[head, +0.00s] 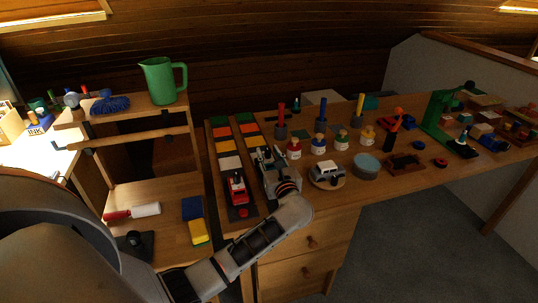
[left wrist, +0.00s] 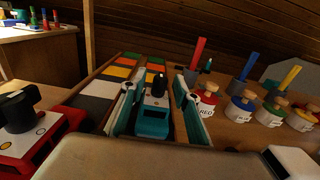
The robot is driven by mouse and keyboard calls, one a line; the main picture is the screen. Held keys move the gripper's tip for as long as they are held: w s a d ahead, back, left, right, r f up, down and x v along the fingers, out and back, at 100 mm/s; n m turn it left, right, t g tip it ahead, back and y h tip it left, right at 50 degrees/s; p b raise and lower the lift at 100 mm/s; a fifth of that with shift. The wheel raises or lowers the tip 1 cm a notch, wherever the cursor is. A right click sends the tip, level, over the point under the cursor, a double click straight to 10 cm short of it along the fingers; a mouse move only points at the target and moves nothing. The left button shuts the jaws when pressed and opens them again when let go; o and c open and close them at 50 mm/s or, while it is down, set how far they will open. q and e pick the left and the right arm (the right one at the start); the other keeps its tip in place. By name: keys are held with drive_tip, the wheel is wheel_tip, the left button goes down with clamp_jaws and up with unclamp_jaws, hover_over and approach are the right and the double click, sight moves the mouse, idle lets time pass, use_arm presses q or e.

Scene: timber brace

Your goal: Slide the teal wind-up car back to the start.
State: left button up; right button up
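The teal wind-up car (left wrist: 153,122), with a grey top and a dark knob, sits in the right-hand lane of the striped track board (left wrist: 103,88). In the left wrist view my left gripper (left wrist: 158,98) has one finger on each side of the car, with a dark gap showing at its right side. In the head view my left gripper (head: 268,160) is low over that lane and hides most of the car. The red car (head: 237,187) stands in the left lane; it also shows in the left wrist view (left wrist: 35,135). My right gripper is not in view.
A wooden shelf with a green jug (head: 163,80) stands left. The lane's coloured far end is clear.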

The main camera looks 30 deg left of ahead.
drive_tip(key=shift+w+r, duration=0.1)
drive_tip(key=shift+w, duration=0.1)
use_arm(q)
clamp_jaws()
drive_tip(key=v, duration=0.8)
drive_tip(key=shift+s+d, duration=0.5)
drive_tip(key=shift+d, duration=0.05)
drive_tip(key=shift+f, duration=0.1)
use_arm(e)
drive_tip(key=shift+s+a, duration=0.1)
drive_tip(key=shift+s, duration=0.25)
